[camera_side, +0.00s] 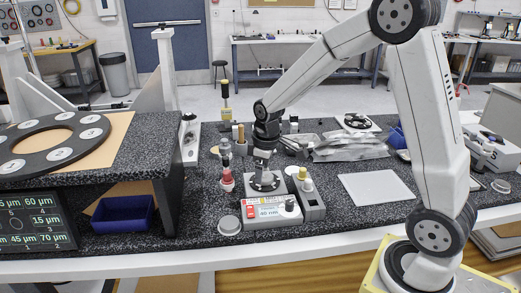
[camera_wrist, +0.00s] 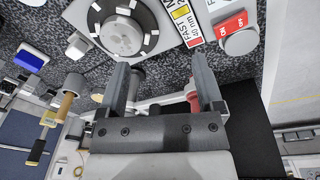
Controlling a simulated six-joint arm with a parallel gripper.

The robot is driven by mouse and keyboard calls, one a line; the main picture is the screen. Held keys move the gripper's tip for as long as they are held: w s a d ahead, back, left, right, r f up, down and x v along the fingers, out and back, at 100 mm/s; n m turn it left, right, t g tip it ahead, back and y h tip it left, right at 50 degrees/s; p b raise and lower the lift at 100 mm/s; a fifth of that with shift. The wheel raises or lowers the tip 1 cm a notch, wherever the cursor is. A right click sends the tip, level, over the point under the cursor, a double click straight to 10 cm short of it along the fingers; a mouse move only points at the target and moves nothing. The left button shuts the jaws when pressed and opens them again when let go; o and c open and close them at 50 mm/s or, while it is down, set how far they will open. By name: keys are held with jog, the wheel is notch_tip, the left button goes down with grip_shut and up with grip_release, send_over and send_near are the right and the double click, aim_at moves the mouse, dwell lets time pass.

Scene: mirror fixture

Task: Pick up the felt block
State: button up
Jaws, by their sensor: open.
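I cannot pick out the felt block with certainty in either view. A small white and blue block (camera_wrist: 32,58) lies at the left in the wrist view, but I cannot tell if it is felt. My gripper (camera_wrist: 160,72) is open, with its two grey fingers well apart and only dark speckled counter showing between their tips. In the side view, my gripper (camera_side: 262,164) hangs over the polishing unit, near its round plate (camera_side: 266,184). The plate shows at the top of the wrist view (camera_wrist: 122,36), beyond the fingertips.
A red bottle (camera_side: 227,178) stands left of the unit and shows behind the right finger in the wrist view (camera_wrist: 191,97). A wooden-handled tool (camera_wrist: 66,108) is at the lower left. A pale flat sheet (camera_side: 376,187) lies right. A raised shelf (camera_side: 150,150) stands left.

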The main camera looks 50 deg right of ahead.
jog(key=w+d+n, duration=0.1)
jog(key=w+d, duration=0.2)
jog(key=d, duration=0.1)
jog(key=w+d+n+g, duration=0.1)
jog(key=w+d+n, duration=0.1)
jog(key=w+d, duration=0.1)
jog(key=w+d+f+n, duration=0.1)
jog(key=w+d, duration=0.1)
jog(key=d, duration=0.4)
jog(key=shift+w+f+n, duration=0.1)
jog(key=shift+w+n, duration=0.3)
jog(key=shift+f, duration=1.3)
jog(key=shift+f, duration=0.1)
jog(key=shift+w+a+f, duration=0.1)
jog(key=shift+w+f, duration=0.05)
jog(key=shift+f, duration=2.35)
grip_shut()
